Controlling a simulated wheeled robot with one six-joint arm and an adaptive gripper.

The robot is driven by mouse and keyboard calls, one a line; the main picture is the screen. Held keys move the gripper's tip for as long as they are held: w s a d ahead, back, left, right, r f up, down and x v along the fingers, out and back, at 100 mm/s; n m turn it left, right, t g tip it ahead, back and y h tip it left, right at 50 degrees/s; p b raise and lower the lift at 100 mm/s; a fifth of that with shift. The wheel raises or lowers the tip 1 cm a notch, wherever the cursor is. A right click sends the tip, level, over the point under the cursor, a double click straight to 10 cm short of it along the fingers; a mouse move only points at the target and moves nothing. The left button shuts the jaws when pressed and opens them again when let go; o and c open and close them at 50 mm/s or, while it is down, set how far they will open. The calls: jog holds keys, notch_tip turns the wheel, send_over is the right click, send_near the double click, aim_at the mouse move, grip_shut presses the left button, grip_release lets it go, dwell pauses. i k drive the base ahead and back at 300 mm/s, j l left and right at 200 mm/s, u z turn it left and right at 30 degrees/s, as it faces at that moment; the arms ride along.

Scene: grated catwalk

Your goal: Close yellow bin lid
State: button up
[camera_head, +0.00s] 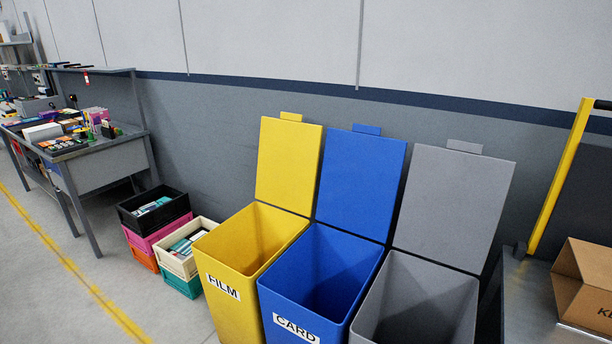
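The yellow bin (224,308) stands left of two other bins and bears a white "FILM" label. Its yellow lid (287,165) is open, raised nearly upright at the back of the bin with a small tab on its top edge. The bin's inside shows and looks empty as far as I can see. My gripper and arm are not in this view.
A blue "CARD" bin (309,295) and a grey bin (427,302) stand to the right, their lids also raised. Stacked crates (186,253) stand close on the left, near a cluttered workbench (109,160). A cardboard box (585,281) sits at far right.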

aim_at(289, 148)
jog(key=i+j+z, duration=0.2)
jog(key=i+j, duration=1.35)
jog(key=j, duration=0.15)
jog(key=i+j+z, duration=0.2)
jog(key=j, duration=0.45)
jog(key=j+z, duration=0.2)
jog(key=j, duration=0.4)
jog(key=k, duration=0.1)
